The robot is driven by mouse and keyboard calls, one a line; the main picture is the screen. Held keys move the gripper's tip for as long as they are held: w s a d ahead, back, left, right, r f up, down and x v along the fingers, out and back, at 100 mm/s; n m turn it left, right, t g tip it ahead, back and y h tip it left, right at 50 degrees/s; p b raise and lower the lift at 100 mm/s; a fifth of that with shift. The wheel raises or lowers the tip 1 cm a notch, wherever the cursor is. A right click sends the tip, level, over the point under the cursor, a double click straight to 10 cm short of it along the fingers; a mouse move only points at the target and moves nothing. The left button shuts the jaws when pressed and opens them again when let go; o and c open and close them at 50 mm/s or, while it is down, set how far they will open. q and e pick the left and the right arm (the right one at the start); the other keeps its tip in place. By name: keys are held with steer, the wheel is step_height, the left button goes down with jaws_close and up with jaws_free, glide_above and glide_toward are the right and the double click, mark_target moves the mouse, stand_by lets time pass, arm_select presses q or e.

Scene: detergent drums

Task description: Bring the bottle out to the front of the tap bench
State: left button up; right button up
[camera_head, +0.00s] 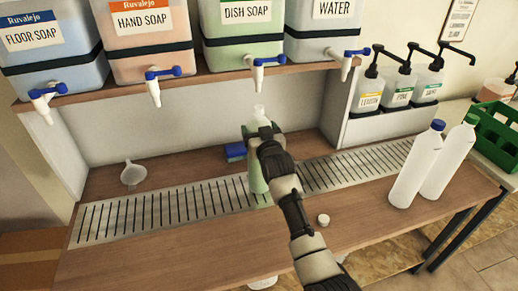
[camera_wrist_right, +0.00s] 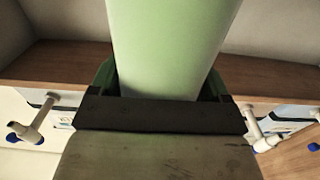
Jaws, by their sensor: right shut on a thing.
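The bottle (camera_head: 257,184) is upright, translucent with green contents and an uncapped pale neck. It stands at or just above the slatted drip grate (camera_head: 150,213) of the tap bench (camera_head: 170,256), below the dish soap tap; I cannot tell if its base touches. My right gripper (camera_head: 262,131) is shut on the bottle's upper part and hides some of it. In the right wrist view the green bottle (camera_wrist_right: 170,45) fills the space between the fingers. My left gripper is in neither view.
Four drums with blue-handled taps sit on the shelf above. A white funnel (camera_head: 133,174) and blue sponge (camera_head: 235,151) lie behind the grate. A white cap (camera_head: 323,220) lies on the front strip. Two white bottles (camera_head: 415,166) stand at right. The front left strip is clear.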

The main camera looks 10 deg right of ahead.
steer(key=s+p, duration=0.8)
steer(key=s, duration=1)
steer(key=shift+d+r, duration=0.15)
steer(key=shift+d, duration=0.1)
stand_by(1.0)
stand_by(0.5)
